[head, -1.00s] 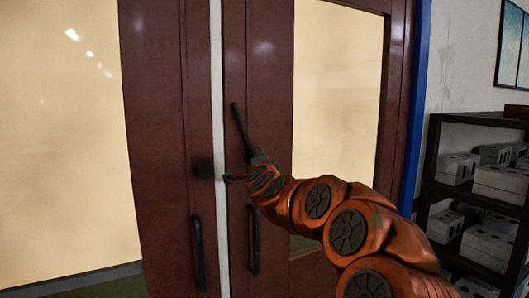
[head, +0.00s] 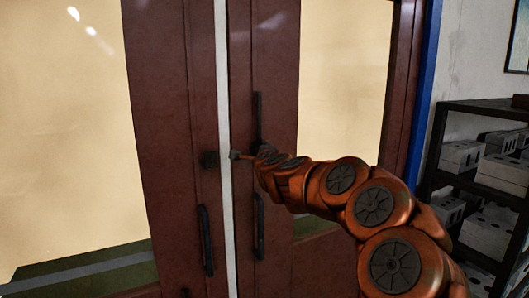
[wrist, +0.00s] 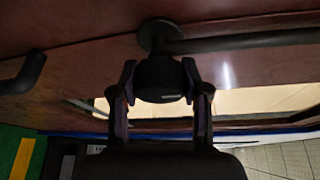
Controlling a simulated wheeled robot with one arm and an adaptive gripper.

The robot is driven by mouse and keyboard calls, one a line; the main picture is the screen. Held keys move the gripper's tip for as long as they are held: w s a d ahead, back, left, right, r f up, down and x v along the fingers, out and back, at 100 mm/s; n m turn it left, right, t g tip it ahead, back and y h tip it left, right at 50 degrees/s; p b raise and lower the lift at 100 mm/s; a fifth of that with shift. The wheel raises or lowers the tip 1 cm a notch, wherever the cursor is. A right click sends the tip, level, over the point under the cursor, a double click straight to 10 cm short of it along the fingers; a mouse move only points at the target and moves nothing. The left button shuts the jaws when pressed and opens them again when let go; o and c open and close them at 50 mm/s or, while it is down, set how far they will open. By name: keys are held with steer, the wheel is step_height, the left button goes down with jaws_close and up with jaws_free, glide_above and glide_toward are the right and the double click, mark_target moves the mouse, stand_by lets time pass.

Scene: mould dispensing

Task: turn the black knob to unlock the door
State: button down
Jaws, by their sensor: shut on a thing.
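The black knob (wrist: 160,80) is between the two fingers of my gripper (wrist: 160,85) in the wrist view, with a finger against each side. Behind it is a round dark plate on the red-brown door, with a dark rod (wrist: 250,42) running right from it. In the head view my gripper (head: 262,156) is at the inner edge of the right door (head: 275,60) and hides the knob. The rod (head: 258,118) stands nearly upright above the gripper there. A short bar (head: 240,156) points left from the gripper area; I cannot tell what it belongs to.
The left door (head: 165,100) carries a small dark block (head: 208,160) and a vertical handle (head: 204,240). The right door has a similar handle (head: 259,225) below my gripper. A black shelf (head: 475,110) with grey blocks stands at the right.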

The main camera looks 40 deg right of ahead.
steer(key=c, duration=0.5)
jaws_free()
steer(key=shift+d, duration=0.1)
steer(key=shift+c, duration=0.2)
steer(key=v, duration=1.2)
